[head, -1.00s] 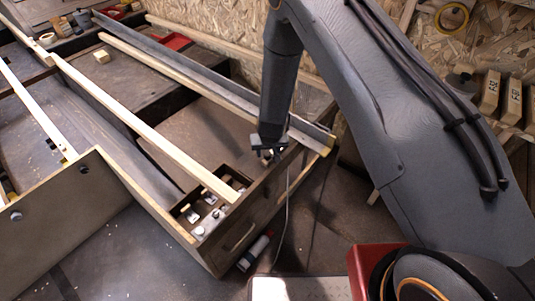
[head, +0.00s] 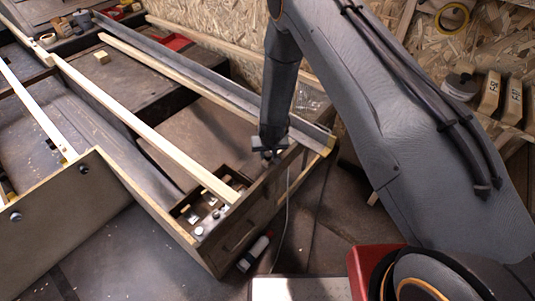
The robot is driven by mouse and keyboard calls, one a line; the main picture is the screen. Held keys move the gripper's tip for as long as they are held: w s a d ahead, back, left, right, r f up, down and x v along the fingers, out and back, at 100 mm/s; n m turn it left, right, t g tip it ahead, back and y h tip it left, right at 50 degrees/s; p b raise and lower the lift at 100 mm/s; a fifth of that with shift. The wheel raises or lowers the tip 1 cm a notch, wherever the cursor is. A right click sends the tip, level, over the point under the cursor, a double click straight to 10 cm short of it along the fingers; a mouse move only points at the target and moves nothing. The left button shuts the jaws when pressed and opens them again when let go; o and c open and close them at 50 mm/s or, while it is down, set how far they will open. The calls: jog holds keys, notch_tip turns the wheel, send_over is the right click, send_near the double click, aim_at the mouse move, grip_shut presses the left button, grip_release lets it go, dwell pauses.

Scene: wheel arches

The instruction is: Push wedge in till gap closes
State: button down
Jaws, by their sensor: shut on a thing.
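My gripper (head: 268,156) points down at the near right end of the wooden frame (head: 235,247), between the long pale strip and the dark rail. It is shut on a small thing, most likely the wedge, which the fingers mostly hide. The gripper sits just at the inner side of the frame's end board. The gap and any contact there are too small and shaded to make out.
A pale wooden strip (head: 150,130) runs along the frame. A dark metal rail (head: 215,82) lies behind it. A compartment with small parts (head: 207,214) is left of my gripper.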

jog(key=w+d, duration=0.1)
jog(key=w, duration=0.1)
jog(key=w+d+b, duration=0.1)
jog(key=w+d, duration=0.1)
jog(key=c, duration=1.4)
grip_release()
jog(key=shift+c, duration=0.2)
jog(key=shift+s+r, duration=0.1)
jog(key=shift+r, duration=0.05)
jog(key=p+v, duration=0.1)
jog(key=v, duration=0.6)
jog(key=shift+r, duration=0.25)
jog(key=shift+s+r, duration=0.1)
jog(key=shift+s, duration=0.05)
